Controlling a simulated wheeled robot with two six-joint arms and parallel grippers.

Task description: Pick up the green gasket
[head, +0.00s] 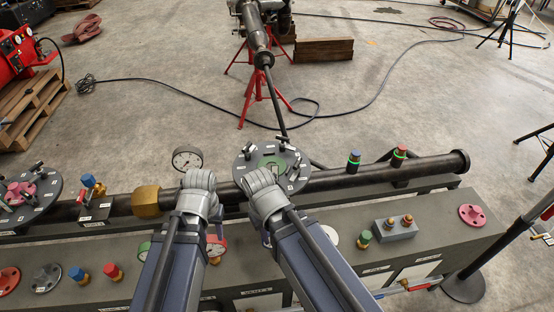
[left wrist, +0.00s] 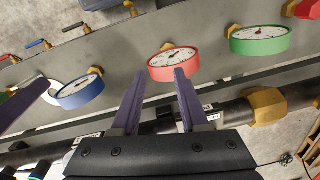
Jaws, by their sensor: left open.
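The green gasket (head: 265,160) appears as a pale green ring on a round dark flanged plate (head: 243,160) in the head view. My right wrist covers the plate's lower left part. My left gripper (head: 212,214) is left of the plate, over the bench, its fingers mostly hidden by my wrist. In the left wrist view my left gripper (left wrist: 157,88) is open, with nothing between its fingers. The red gauge lies beyond the fingertips. My right gripper (head: 266,232) is below the plate, its jaws mostly hidden by my arm. The gasket is not in the left wrist view.
A long dark pipe (head: 345,181) runs along the grey bench (head: 455,232). Red (left wrist: 174,63), green (left wrist: 261,40) and blue (left wrist: 80,92) gauges stand close to my left gripper. A dial gauge (head: 187,158) rises behind the pipe. Valves and knobs dot the bench.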

